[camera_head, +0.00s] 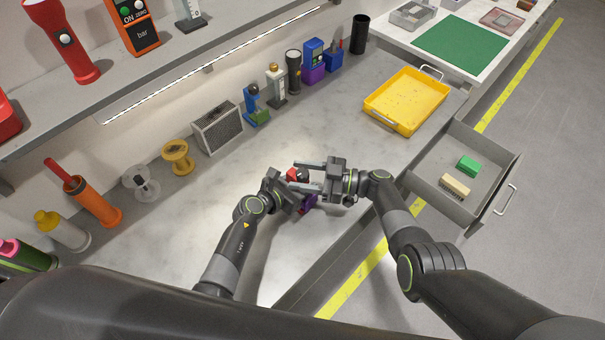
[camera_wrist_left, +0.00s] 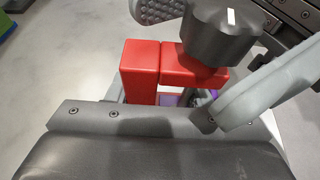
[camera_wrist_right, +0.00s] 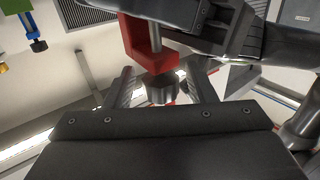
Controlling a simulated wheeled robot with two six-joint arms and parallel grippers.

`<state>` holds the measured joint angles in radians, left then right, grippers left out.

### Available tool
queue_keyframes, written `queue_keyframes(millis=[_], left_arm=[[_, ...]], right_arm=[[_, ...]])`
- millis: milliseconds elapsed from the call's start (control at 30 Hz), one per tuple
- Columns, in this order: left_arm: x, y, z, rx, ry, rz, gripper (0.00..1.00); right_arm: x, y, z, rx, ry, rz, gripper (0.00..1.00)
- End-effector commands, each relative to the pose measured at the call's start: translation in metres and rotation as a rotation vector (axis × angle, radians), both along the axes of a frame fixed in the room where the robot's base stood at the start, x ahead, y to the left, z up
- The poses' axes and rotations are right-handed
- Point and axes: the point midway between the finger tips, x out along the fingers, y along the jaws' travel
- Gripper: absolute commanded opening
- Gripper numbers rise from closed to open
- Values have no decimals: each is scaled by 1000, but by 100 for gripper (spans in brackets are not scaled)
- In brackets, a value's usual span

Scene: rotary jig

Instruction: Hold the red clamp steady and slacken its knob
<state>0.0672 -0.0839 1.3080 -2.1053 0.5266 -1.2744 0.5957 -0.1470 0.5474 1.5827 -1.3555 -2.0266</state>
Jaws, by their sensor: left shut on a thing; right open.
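The red clamp (camera_head: 292,174) is near the table's front edge, between my two grippers. It fills the middle of the left wrist view (camera_wrist_left: 140,68), with its dark knob (camera_wrist_left: 222,30), marked by a white line, at its upper right. My left gripper (camera_head: 287,187) is shut on the clamp; its fingertips are mostly hidden. My right gripper (camera_head: 304,176) is open and reaches in from the right. In the right wrist view the knob (camera_wrist_right: 158,88) sits between its spread fingers, with gaps on both sides, and the clamp's red frame (camera_wrist_right: 140,40) is above.
A yellow tray (camera_head: 372,117) stands farther back right. An open drawer (camera_head: 428,184) holds a green block (camera_head: 467,165) and a beige block (camera_head: 455,187). Several tools line the wall. The tabletop between is clear.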

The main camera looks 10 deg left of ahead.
Motion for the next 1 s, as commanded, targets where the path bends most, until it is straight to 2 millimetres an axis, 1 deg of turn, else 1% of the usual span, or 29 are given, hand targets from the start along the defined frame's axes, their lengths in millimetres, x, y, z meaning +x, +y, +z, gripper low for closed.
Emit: queue_keyframes(millis=[133, 233, 367, 500, 600, 700, 833, 1000], left_arm=[[0, 0, 0, 0, 0, 0, 10], [0, 0, 0, 0, 0, 1, 10], [0, 0, 0, 0, 0, 1, 10], [0, 0, 0, 0, 0, 1, 10], [0, 0, 0, 0, 0, 1, 10], [0, 0, 0, 0, 0, 1, 10], [0, 0, 0, 0, 0, 1, 10], [0, 0, 0, 0, 0, 1, 10]], right_arm=[[0, -4, 0, 1, 0, -1, 50], [1, -15, -1, -1, 0, -3, 50], [1, -41, -1, -3, -1, -4, 50], [2, -72, -1, -3, -1, -2, 50], [2, -91, -1, -3, 0, -1, 50], [2, -105, 0, -2, 1, -1, 50], [2, -117, 0, -1, 0, 0, 50], [2, -120, 0, 0, 0, 0, 50]])
